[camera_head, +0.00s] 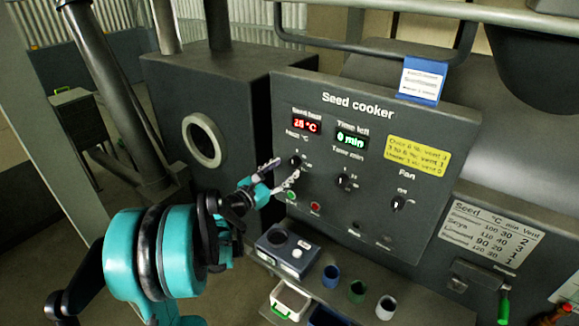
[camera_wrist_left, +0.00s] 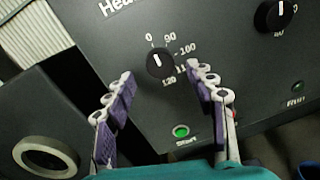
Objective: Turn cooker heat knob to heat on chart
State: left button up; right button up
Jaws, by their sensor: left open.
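The Seed cooker panel (camera_head: 375,215) carries the black heat knob (camera_head: 295,161), under a red display (camera_head: 306,124) that seems to read about 25 °C. In the left wrist view the heat knob (camera_wrist_left: 159,62) has its white mark pointing up and slightly left, near 0. The scale around it shows 90, 100 and 120. My left gripper (camera_head: 285,169) is open, its fingers on either side of the knob's lower part in view, seemingly apart from it. The seed chart (camera_head: 491,233) hangs on the right, with heat, minutes and vent columns. My right gripper is not in view.
The time knob (camera_head: 345,182) and fan knob (camera_head: 397,203) sit right of the heat knob. A green start button (camera_head: 291,196) and red button (camera_head: 315,207) lie below it. A shelf (camera_head: 345,270) with a grey device and several cups stands under the panel.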

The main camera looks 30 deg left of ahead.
aim_at(292, 164)
pick_arm(q)
jog(key=shift+w+d, duration=0.15)
jog(key=shift+w, duration=0.6)
jog(key=shift+w+d, duration=0.1)
jog(key=shift+w, duration=0.65)
jog(key=c, duration=1.2)
jog(key=shift+o, duration=0.2)
